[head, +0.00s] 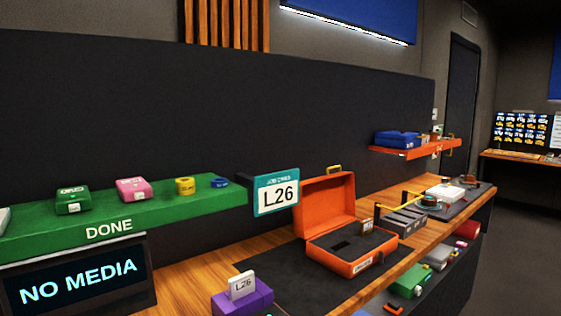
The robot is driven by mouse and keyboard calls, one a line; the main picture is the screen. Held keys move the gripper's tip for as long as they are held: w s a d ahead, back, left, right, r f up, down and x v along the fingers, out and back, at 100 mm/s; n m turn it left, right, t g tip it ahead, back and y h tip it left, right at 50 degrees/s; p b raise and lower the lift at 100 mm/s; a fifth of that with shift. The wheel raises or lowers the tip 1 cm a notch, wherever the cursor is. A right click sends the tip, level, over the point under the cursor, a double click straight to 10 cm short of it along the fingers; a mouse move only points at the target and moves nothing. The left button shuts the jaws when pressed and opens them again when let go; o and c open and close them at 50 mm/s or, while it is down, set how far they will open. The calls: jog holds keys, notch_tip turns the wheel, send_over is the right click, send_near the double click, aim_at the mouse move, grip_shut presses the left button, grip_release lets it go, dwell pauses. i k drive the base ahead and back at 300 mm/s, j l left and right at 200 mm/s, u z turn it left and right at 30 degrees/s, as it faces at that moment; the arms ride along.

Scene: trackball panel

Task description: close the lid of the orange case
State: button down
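The orange case (349,259) sits on a dark mat on the wooden counter, right of centre in the head view. Its lid (325,206) stands open and upright at the back, with a yellow handle on top. The dark inside shows a slot, and a small orange and white item (367,227) is at its back right. I cannot tell whether that item is in the case or behind it. My gripper is not in the head view.
A purple block with an L26 card (243,297) stands at the front. Grey units (404,221) with a yellow handle stand right of the case. A green DONE shelf (140,217) is at left, and an orange shelf (414,149) is at back right. Bare dark mat (275,274) lies left of the case.

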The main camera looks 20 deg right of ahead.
aim_at(327, 202)
jog(key=l+u, duration=0.75)
jog(key=l, duration=0.15)
jog(key=l+u, duration=0.15)
jog(key=l, duration=0.35)
jog(key=k+l+u, duration=0.15)
jog(key=l, duration=0.4)
jog(key=k+l, duration=0.1)
jog(key=l, duration=0.4)
jog(key=k+l, duration=0.1)
jog(key=l, duration=0.4)
jog(key=l+u, duration=0.05)
